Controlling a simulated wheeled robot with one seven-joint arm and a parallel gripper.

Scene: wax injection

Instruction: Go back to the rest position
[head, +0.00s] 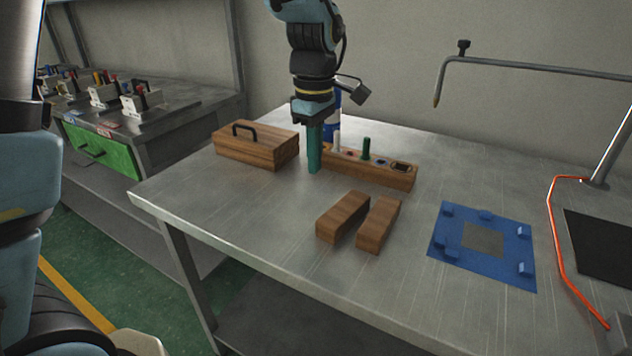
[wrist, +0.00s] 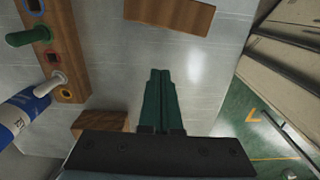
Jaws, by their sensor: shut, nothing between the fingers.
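My gripper (head: 314,168) points straight down over the metal table (head: 220,207), between the wooden box with a black handle and the wooden holder. Its two long green fingers are together with nothing between them. They also show in the wrist view (wrist: 162,75), above bare table. My arm comes down from the top of the head view. Whether the fingertips touch the table cannot be told.
A wooden box (head: 262,152) stands left of my gripper. A wooden holder (head: 385,172) with a green-handled tool (head: 366,148) and a blue-and-white bottle (head: 331,127) are close right and behind. Two wooden blocks (head: 343,216) (head: 378,224) and a blue fixture (head: 503,260) lie further right.

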